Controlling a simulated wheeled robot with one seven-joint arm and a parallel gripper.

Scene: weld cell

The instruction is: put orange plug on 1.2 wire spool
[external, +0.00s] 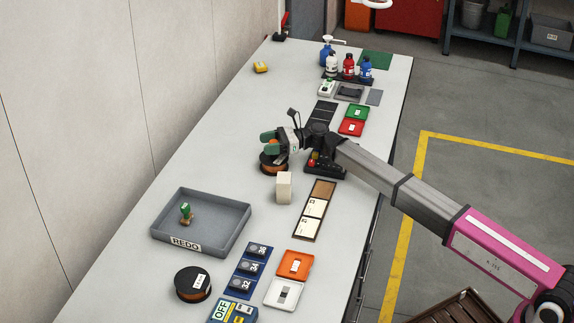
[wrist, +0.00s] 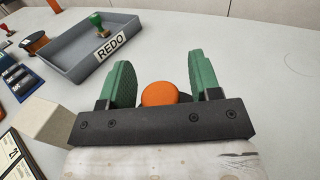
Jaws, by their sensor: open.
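My gripper (external: 268,142) has green fingers and is open. It is low over the far half of the bench, just above a black and orange wire spool (external: 272,166), which it partly covers. The round orange plug (wrist: 160,94) shows between the spread fingers (wrist: 160,85) in the wrist view, with gaps visible on both sides. Whether the plug rests on the spool below cannot be told; my gripper hides that area. A second black and orange spool (external: 193,284) with a white label stands at the near left; it also shows in the wrist view (wrist: 36,42). I cannot read the spool labels.
A grey REDO tray (external: 240,232) holding a green-handled stamp (external: 186,213) lies to the near left. A beige block (external: 284,187) stands close in front of my gripper. A card tray (external: 315,210) lies to the right. The bench left of the gripper is clear.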

